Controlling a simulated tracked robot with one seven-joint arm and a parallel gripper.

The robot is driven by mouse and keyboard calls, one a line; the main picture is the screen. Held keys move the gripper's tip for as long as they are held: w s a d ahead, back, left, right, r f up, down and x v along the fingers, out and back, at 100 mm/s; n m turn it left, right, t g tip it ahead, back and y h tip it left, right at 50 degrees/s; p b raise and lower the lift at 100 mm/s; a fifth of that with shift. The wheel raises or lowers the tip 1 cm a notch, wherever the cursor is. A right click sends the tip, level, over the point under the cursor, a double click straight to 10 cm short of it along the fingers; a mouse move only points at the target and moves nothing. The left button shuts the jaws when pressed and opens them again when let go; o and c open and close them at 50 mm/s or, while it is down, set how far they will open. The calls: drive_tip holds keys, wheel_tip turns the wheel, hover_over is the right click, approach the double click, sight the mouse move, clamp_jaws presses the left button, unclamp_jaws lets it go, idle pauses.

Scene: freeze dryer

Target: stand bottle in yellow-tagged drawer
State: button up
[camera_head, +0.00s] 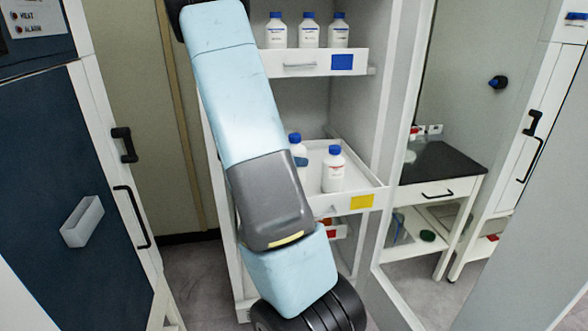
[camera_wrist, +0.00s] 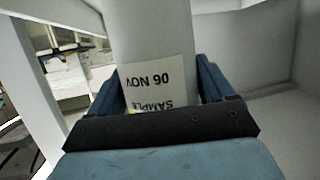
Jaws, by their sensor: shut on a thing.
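My gripper (camera_wrist: 160,88) is shut on a white bottle (camera_wrist: 152,35) in the wrist view, one blue finger on each side. Its label text appears upside down. In the head view, the pulled-out white drawer with the yellow tag (camera_head: 362,202) is at middle height. A white bottle with a blue cap and orange-marked label (camera_head: 333,174) stands upright in it. Left of it, a blue-capped bottle (camera_head: 297,148) is partly hidden by my arm; a blue piece at its side looks like my finger, so this seems the held bottle. Whether its base touches the drawer is hidden.
Above, a blue-tagged drawer (camera_head: 343,62) holds three blue-capped bottles. A red-tagged drawer (camera_head: 333,232) is below, mostly hidden. A dark-fronted cabinet (camera_head: 60,170) stands at left. A dark-topped table (camera_head: 440,165) is at right. The yellow-tagged drawer has free room at its right front.

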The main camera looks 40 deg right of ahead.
drive_tip(key=shift+f, duration=2.05)
drive_tip(key=shift+f, duration=0.1)
drive_tip(key=o, duration=1.3)
